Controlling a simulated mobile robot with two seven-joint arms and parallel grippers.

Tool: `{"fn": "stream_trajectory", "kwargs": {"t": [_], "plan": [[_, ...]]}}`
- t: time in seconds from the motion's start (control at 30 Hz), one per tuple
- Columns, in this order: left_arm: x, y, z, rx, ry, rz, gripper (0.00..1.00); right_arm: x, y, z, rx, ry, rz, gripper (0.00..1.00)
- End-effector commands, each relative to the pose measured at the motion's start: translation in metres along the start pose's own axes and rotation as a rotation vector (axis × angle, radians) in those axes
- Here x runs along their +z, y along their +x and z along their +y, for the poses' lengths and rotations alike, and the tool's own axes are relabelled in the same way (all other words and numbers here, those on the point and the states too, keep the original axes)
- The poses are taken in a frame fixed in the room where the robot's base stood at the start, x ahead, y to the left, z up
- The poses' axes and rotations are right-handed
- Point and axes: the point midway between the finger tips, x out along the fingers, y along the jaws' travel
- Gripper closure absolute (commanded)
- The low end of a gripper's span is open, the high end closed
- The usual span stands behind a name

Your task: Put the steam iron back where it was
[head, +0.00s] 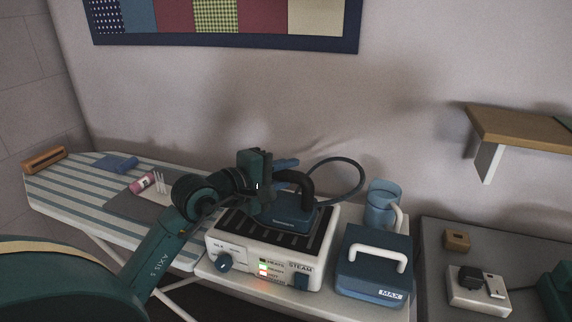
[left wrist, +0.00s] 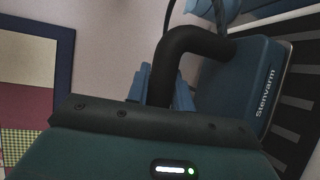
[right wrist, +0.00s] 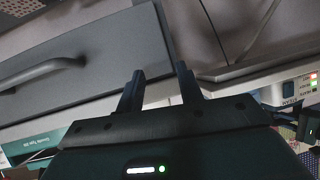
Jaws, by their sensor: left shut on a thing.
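The blue steam iron (head: 290,219) with a black handle is over the ribbed dark top of the white steam station (head: 262,260). I cannot tell whether its sole rests on the ribs or hovers just above. My left gripper (head: 281,165) is shut on the iron's handle, with its arm reaching in from the left. In the left wrist view the fingers (left wrist: 160,88) are at the black handle (left wrist: 184,45), beside the blue iron body (left wrist: 238,85). My right gripper (right wrist: 158,88) is open and empty in the right wrist view, near a grey drawer front.
A striped ironing board (head: 75,195) lies left. Right of the station are a blue tank marked MAX (head: 372,278) and a blue jug (head: 381,210). A grey surface (head: 450,235) holds small items, below a wooden shelf (head: 520,128). A hose loops behind the iron.

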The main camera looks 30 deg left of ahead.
Motion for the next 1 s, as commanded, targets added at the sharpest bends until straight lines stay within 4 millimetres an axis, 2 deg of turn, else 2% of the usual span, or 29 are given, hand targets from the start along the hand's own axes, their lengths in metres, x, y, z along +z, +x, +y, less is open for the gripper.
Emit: {"fn": "stream_trajectory", "kwargs": {"t": [0.03,0.2,0.23,0.5,0.83,1.0], "plan": [[0.000,-0.001,0.005,0.012,0.003,0.000,1.00,0.000,0.000,0.000,-0.001,-0.002,0.000,0.64],[0.000,0.000,0.001,0.011,0.003,0.000,1.00,0.003,0.002,0.001,-0.003,-0.004,0.000,0.64],[0.000,0.001,-0.003,0.000,0.000,0.000,0.77,0.003,0.002,0.001,-0.004,-0.002,0.001,0.64],[0.000,0.000,-0.002,0.000,0.000,0.000,0.56,0.001,0.001,0.001,-0.003,-0.002,0.003,0.64],[0.000,-0.002,0.001,0.000,0.000,0.000,0.56,-0.002,-0.001,0.001,0.000,-0.008,0.003,0.64],[0.000,-0.030,-0.003,-0.002,0.004,0.000,0.56,0.005,0.004,0.002,-0.003,0.001,0.005,0.64]]}}
